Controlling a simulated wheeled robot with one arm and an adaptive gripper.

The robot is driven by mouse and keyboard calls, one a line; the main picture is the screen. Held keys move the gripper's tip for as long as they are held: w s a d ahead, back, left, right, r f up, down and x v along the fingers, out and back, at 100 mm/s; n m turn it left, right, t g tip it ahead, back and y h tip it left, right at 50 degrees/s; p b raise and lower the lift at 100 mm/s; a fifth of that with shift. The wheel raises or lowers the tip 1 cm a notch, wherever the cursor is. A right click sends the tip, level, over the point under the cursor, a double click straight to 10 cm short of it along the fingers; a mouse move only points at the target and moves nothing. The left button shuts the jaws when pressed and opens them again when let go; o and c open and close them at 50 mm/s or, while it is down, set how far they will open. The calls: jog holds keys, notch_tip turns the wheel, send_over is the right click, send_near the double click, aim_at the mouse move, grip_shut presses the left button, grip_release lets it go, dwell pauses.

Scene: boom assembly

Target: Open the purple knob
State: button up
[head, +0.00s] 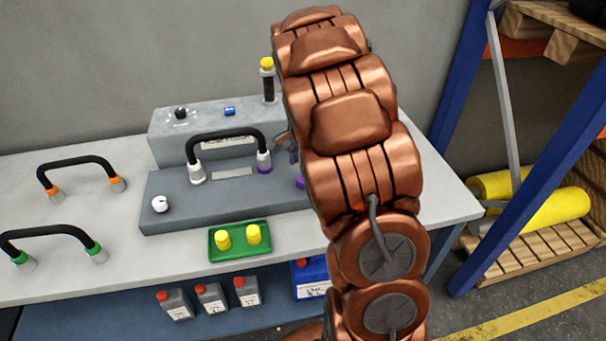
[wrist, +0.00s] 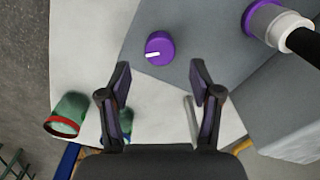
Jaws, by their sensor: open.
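The purple knob (wrist: 160,48) is a round cap with a white mark line, on the grey panel near its edge. In the wrist view it lies ahead of my gripper (wrist: 160,75), roughly centred between the fingertips and apart from both. My gripper is open and empty. In the head view a sliver of the purple knob (head: 300,182) shows beside my arm, which hides the rest of it. The gripper is mostly hidden behind my arm there.
A black handle (head: 226,134) with a purple-collared foot (head: 264,162) stands close to the knob. A green tray (head: 240,256) with yellow pegs sits in front of the grey panel (head: 180,222). A white knob (head: 160,203) is at the panel's left. Two more black handles stand further left.

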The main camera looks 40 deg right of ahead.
aim_at(303, 178)
jog(key=shift+f+p, duration=0.65)
jog(key=shift+f, duration=1.75)
jog(key=c, duration=1.1)
